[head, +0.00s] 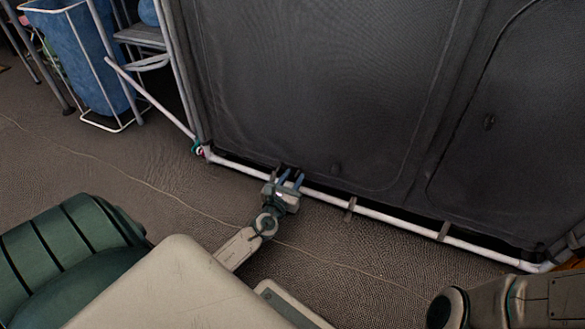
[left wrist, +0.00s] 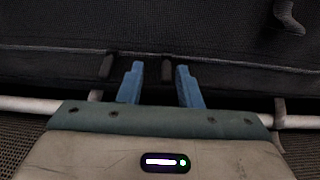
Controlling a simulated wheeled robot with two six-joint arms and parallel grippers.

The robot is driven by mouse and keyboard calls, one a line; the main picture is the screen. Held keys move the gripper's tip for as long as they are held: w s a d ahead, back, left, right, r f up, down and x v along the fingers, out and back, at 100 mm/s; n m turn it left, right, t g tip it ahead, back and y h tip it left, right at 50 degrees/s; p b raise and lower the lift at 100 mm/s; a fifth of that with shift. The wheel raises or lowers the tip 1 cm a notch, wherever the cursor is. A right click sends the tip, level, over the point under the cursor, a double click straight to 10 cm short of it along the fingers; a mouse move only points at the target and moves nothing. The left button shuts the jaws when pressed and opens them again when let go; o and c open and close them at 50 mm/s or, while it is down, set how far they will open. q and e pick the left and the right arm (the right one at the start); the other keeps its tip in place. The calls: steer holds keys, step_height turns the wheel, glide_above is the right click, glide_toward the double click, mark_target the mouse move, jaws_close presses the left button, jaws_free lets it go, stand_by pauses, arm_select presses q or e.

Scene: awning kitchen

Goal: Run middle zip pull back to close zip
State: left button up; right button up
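A dark fabric enclosure (head: 310,75) with curved zip seams stands in front of me. A small dark pull (head: 336,168) hangs low on its middle panel; what looks like the same pull (left wrist: 288,15) is at the upper right in the left wrist view. Another pull (head: 489,121) sits on the right panel. I cannot tell for sure which is the middle one. My left gripper (head: 291,176) is low at the fabric's bottom edge, left of the low pull. Its blue fingers (left wrist: 158,70) are apart, with no pull gripped between them. My right gripper is not in view.
A white pipe (head: 390,218) runs along the enclosure's bottom, close to my left gripper. A blue laundry bag (head: 88,60) in a frame stands at the upper left. The carpeted floor (head: 130,165) is clear apart from a thin pale line across it.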

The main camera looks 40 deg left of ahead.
arm_select(q)
steer(key=shift+s, duration=0.1)
steer(key=p+v, duration=0.1)
steer(key=v, duration=0.9)
steer(key=shift+s, duration=0.3)
